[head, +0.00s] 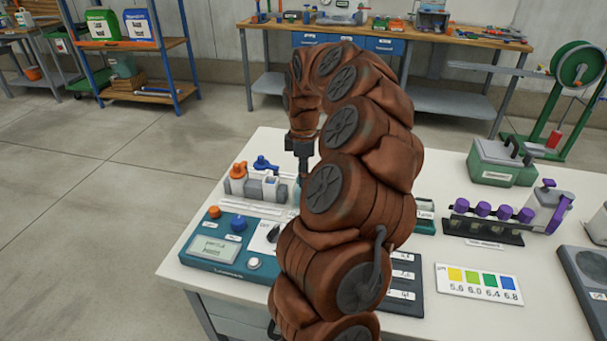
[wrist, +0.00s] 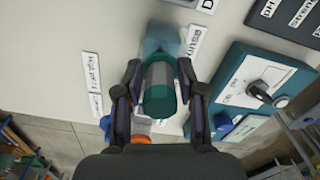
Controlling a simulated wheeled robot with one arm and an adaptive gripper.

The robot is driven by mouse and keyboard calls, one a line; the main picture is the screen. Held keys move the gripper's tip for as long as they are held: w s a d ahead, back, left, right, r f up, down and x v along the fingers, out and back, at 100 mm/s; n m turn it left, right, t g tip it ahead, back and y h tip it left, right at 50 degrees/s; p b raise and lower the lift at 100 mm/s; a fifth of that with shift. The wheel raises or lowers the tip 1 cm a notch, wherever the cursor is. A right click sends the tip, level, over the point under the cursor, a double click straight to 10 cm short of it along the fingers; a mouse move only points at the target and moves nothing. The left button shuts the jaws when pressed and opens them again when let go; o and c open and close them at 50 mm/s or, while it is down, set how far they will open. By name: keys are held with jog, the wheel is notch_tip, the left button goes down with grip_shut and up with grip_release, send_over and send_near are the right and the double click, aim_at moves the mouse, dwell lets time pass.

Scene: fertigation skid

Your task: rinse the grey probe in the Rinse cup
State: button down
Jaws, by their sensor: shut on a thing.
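My gripper (wrist: 160,78) is shut on the grey probe (wrist: 159,88), a grey cylinder with a teal band and teal end, one finger on each side of it. In the wrist view, a translucent blue cup (wrist: 164,38) lies just past the probe, beside a white label reading Rinse (wrist: 194,39). The probe's far end overlaps the cup in this view; I cannot tell whether it is inside the cup or above it. In the head view, my gripper (head: 303,166) points down over the bench's left part, and my arm hides much of that area.
A teal meter (head: 215,248) with a screen and knobs stands in front. An orange-topped piece (head: 238,171) and a blue-topped piece (head: 264,164) stand left of my gripper. A rack with purple-capped bottles (head: 483,228) and a colour chart (head: 478,283) are at right.

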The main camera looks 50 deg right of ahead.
jog(key=shift+r+p, duration=1.9)
jog(key=shift+r, duration=2.2)
